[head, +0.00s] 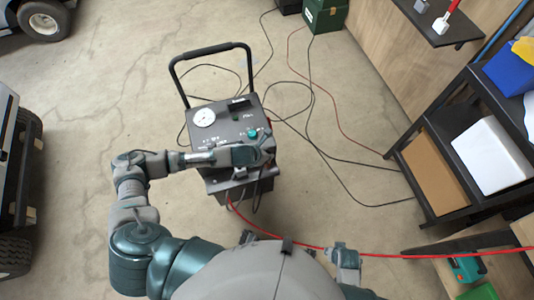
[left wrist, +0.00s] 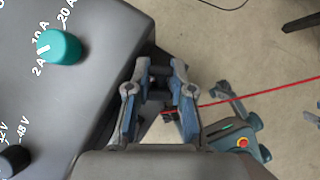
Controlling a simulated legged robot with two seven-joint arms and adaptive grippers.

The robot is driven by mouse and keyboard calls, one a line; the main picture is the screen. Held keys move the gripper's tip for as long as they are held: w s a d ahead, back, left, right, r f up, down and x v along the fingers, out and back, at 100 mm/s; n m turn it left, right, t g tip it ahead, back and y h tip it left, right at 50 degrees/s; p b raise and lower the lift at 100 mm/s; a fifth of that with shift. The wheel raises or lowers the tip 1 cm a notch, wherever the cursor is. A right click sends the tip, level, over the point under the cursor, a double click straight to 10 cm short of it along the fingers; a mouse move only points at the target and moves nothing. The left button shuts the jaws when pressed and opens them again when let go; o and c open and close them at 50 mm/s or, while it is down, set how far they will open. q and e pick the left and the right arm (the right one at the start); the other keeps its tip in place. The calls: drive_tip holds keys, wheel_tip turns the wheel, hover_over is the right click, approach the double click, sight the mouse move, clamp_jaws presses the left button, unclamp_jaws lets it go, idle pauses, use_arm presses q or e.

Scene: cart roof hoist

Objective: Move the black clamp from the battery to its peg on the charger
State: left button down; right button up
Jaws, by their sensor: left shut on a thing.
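The grey charger (head: 232,118) stands mid-floor on a cart with a black handle. Its round gauge and teal knob (head: 252,134) face up; the knob (left wrist: 58,47) is large in the left wrist view. My left gripper (head: 266,147) is over the charger's near right edge. In the left wrist view my left gripper (left wrist: 160,70) is shut on a small dark thing, apparently the black clamp (left wrist: 158,82), mostly hidden by the fingers. My right gripper (head: 343,252) is low beside my body, its jaws unclear. I cannot make out the peg.
A red cable (head: 420,256) runs from the charger's front to the right edge. Black and red cables loop over the floor behind and right. A dark green box (head: 325,14) stands at the back. Shelves with a white bin (head: 490,155) line the right; a vehicle is left.

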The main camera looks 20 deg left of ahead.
use_arm(q)
drive_tip(key=shift+d+p, duration=0.25)
drive_tip(key=shift+p, duration=0.25)
drive_tip(key=shift+a+f, duration=0.1)
drive_tip(key=shift+f, duration=0.1)
idle(0.3)
drive_tip(key=shift+f+b, duration=0.4)
drive_tip(key=shift+f, duration=0.95)
drive_tip(key=c, duration=0.9)
unclamp_jaws()
drive_tip(key=shift+c, duration=0.2)
drive_tip(key=v, duration=1.2)
